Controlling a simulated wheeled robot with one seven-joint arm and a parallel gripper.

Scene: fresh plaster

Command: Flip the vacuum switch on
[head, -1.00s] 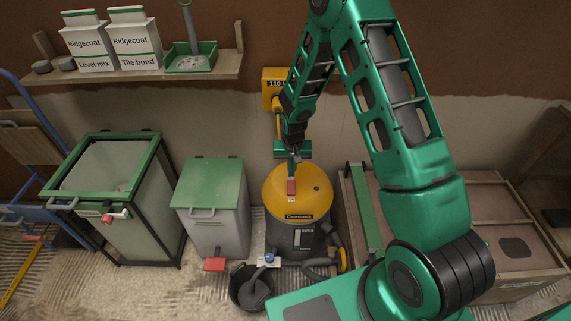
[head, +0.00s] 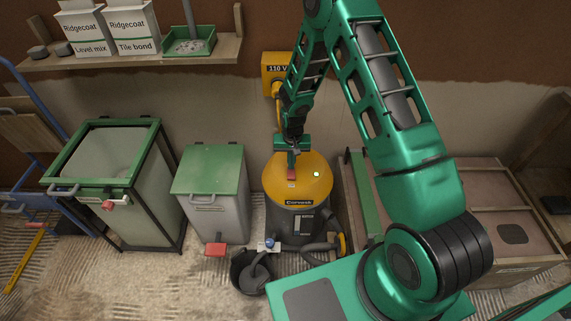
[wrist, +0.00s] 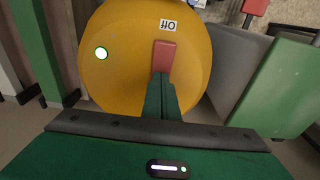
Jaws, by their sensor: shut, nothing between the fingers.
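The vacuum (head: 299,222) has a dark grey body and a yellow lid (head: 312,168), and stands on the floor below the wall. On its lid is a red switch (head: 291,174); the switch also shows in the wrist view (wrist: 164,56), with an upside-down "Off" label (wrist: 168,25) beside its far end. A round indicator lamp (wrist: 101,53) on the lid is lit, greenish white; it glows in the head view (head: 316,174) too. My gripper (head: 292,162) is shut and empty. Its fingertips are at the near end of the switch in the wrist view and hide that end.
A green-lidded grey bin (head: 211,190) stands left of the vacuum, with a green-framed bin (head: 115,190) beyond it. A dark bucket (head: 250,272) and the vacuum hose (head: 318,248) lie in front. A wooden crate (head: 480,215) stands right. A yellow 110 V box (head: 277,68) hangs behind.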

